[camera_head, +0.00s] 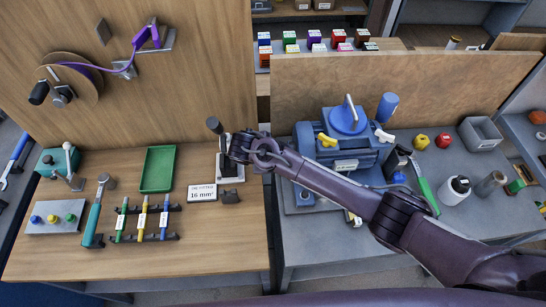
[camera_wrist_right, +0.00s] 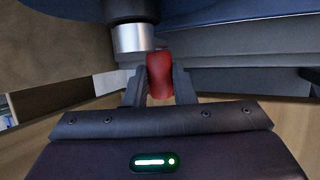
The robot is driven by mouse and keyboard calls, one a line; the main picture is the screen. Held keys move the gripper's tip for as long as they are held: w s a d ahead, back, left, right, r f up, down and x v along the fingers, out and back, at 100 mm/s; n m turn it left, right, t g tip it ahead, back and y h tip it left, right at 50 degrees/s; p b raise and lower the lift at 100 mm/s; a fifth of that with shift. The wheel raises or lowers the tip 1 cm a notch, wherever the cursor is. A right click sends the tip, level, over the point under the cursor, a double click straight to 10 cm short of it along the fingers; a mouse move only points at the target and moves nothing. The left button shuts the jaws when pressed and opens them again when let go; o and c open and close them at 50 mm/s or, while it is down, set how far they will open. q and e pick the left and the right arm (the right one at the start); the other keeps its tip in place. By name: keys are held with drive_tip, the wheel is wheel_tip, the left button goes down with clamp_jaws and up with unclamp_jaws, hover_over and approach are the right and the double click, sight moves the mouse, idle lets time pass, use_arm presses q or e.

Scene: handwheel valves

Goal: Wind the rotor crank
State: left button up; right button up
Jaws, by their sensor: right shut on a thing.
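In the right wrist view, a red rounded handle (camera_wrist_right: 160,76) stands between the two dark fingers of my right gripper (camera_wrist_right: 159,88), which is shut on it. A silver collar (camera_wrist_right: 132,38) below a dark cylinder shows just behind and left of it. I cannot tell from this view which device the red handle belongs to. In the head view, my right arm reaches from the lower right to the middle of the benches; its fingers and the held handle cannot be made out. A round disc with a dark-knobbed crank (camera_head: 60,92) is on the wooden back panel. My left gripper is not in view.
A black-knobbed lever (camera_head: 214,126) stands on the left bench beside the arm's end. A blue machine (camera_head: 346,150) stands right of it, partly behind my arm.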

drive_tip(key=shift+w+t+b, duration=0.25)
drive_tip(key=shift+t+b, duration=0.1)
drive_tip(key=shift+t, duration=0.25)
drive_tip(key=shift+r, duration=0.1)
drive_tip(key=o, duration=1)
drive_tip(key=p+v, duration=0.6)
drive_tip(key=v, duration=0.1)
drive_tip(key=shift+s+a+r, duration=0.2)
drive_tip(key=shift+s+a, duration=0.05)
drive_tip(key=shift+s, duration=0.05)
